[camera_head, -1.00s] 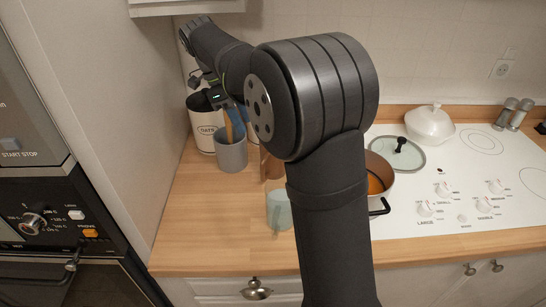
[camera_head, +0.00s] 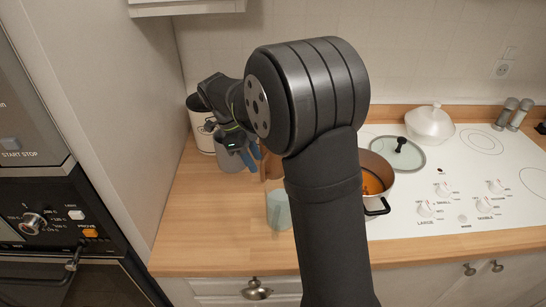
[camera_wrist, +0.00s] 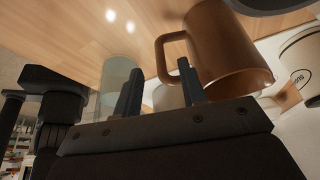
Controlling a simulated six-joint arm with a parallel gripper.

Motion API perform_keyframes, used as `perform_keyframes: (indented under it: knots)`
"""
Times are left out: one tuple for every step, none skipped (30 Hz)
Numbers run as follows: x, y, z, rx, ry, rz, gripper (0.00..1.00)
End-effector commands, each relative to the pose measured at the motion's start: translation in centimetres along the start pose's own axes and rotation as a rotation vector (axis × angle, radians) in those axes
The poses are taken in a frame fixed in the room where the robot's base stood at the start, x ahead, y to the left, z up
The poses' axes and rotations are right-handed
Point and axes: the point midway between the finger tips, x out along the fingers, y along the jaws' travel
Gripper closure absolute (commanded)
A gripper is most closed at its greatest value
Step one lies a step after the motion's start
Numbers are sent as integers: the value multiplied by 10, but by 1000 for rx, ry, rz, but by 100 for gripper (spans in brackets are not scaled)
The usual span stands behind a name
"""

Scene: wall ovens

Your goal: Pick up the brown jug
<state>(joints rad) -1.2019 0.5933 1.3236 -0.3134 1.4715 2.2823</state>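The brown jug (camera_wrist: 222,48) shows large in the wrist view, with its handle on the left side, towards my fingers. In the head view only a sliver of the jug (camera_head: 272,166) shows, the rest hidden behind my arm. My gripper (camera_wrist: 160,88) is open, its two fingers apart with nothing held between them. In the head view its bluish fingers (camera_head: 251,158) are in front of the grey utensil cup, just left of the jug. I cannot tell whether a finger touches the handle.
A grey cup (camera_head: 230,160) and a labelled canister (camera_head: 203,135) stand left of the jug. A pale green glass (camera_head: 279,210) stands nearer the counter's front. A pot (camera_head: 376,178) sits to the right on the white hob (camera_head: 470,195). The wooden counter's front left (camera_head: 205,230) is clear.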

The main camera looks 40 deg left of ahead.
Motion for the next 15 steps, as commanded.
perform_keyframes:
  knots:
    - [8,0,-1,0,3,4,62]
    - [14,1,-1,0,3,5,62]
    - [21,0,-1,0,2,4,62]
    - [26,1,-1,1,3,5,62]
    - [30,0,-1,1,2,4,62]
    - [36,0,-1,1,2,4,62]
    - [39,0,-1,1,2,3,62]
    - [43,0,0,1,1,2,62]
    - [46,1,0,1,1,3,62]
    - [48,1,0,1,1,3,62]
    - [49,1,0,0,1,2,62]
    - [50,0,0,1,0,2,62]
    - [50,0,0,1,0,2,62]
    - [50,0,0,0,0,1,62]
    - [50,0,0,0,0,1,62]
